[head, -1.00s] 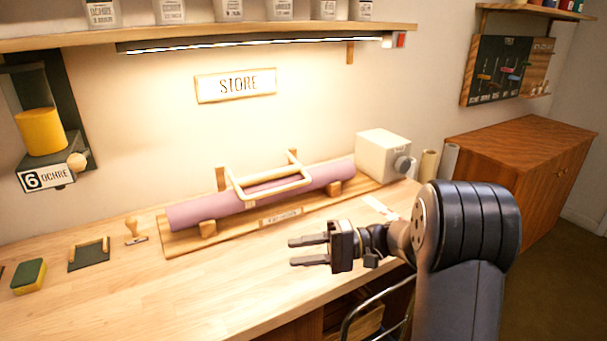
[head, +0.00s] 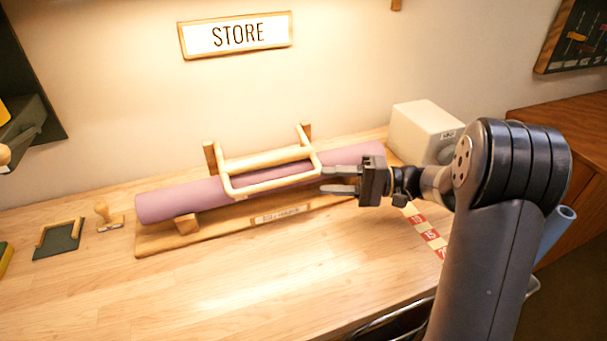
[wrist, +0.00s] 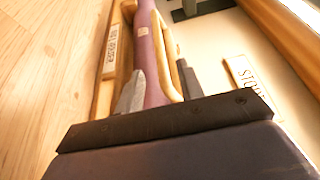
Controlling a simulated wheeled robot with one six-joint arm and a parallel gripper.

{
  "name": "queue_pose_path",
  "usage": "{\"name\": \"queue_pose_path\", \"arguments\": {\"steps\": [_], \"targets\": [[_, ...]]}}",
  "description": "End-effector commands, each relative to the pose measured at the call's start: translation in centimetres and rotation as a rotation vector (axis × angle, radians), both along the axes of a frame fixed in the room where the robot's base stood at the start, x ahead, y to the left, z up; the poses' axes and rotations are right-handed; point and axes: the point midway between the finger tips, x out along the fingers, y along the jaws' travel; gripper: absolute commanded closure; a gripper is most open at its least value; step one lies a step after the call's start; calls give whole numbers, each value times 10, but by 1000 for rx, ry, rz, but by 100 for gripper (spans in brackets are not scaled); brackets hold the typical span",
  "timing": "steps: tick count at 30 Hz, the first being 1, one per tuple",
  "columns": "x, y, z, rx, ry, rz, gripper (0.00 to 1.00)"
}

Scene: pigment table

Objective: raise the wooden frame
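The wooden frame (head: 275,185) is a pale, rounded bar loop lying over a purple roll (head: 165,203), with two wooden posts behind it. The roll rests on wooden blocks on a long board. My gripper (head: 338,180) is open beside the frame's right end, with its fingers pointing left toward it. In the wrist view the purple roll (wrist: 152,70) and the frame (wrist: 168,50) run ahead from between my gripper's fingers (wrist: 160,88). I cannot tell whether a finger touches the frame.
A white box with a dark knob (head: 425,132) stands behind my gripper at the right. A red-and-white marked strip (head: 428,232) lies on the table near my arm. A stamp (head: 107,215) and a dark tray (head: 58,238) lie at the left. The front table is clear.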

Motion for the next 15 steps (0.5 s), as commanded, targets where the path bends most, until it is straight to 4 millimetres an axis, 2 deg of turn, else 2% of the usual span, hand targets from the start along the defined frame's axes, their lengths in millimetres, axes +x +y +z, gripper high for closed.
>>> {"name": "queue_pose_path", "arguments": {"steps": [3,7,15], "targets": [[-2,25,2,0,0,5,64],[-4,48,1,0,1,3,64],[-4,70,0,0,1,0,64]]}}
